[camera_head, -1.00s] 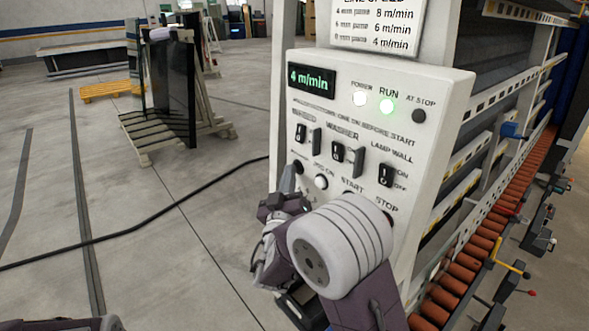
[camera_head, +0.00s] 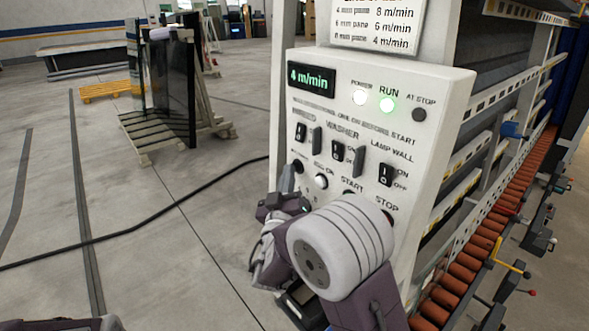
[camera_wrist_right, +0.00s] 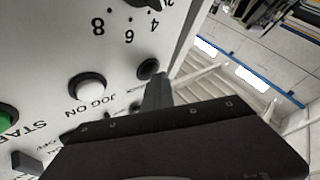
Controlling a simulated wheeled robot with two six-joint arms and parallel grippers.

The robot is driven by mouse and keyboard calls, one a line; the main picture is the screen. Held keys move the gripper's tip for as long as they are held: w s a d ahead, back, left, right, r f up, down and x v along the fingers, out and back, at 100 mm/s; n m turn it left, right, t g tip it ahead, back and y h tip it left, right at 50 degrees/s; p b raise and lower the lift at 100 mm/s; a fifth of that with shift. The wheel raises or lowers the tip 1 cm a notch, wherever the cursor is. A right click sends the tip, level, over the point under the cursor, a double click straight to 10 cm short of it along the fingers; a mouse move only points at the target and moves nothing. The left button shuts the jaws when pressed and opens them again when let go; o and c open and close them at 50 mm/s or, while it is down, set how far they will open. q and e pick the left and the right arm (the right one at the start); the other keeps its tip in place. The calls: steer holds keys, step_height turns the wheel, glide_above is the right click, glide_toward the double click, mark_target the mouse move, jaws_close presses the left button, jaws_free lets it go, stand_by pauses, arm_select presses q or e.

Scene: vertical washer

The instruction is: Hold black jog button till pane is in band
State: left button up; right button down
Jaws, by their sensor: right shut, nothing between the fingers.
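The black jog button (camera_wrist_right: 148,68) shows beside the white JOG ON button (camera_wrist_right: 87,86) in the right wrist view. In the head view the black button (camera_head: 297,165) sits on the left edge of the white control panel (camera_head: 440,85). My right gripper (camera_head: 287,178) is shut and empty, its tip close to the black button. In the wrist view its fingertip (camera_wrist_right: 157,88) ends just by the button; I cannot tell whether it touches. My left gripper is out of view. No pane in the washer and no band can be made out.
A roller conveyor (camera_head: 470,258) runs at right. A rack with dark glass (camera_head: 175,90) stands back left. A cable crosses the floor.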

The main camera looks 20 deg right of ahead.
steer(key=shift+s+a+b, duration=0.3)
steer(key=shift+a+b, duration=0.15)
steer(key=shift+a, duration=0.3)
steer(key=shift+f, duration=0.1)
steer(key=a+b, duration=0.1)
steer(key=s+a+b, duration=0.1)
steer(key=a, duration=0.2)
steer(key=shift+s+a+b, duration=0.35)
steer(key=shift+b, duration=0.05)
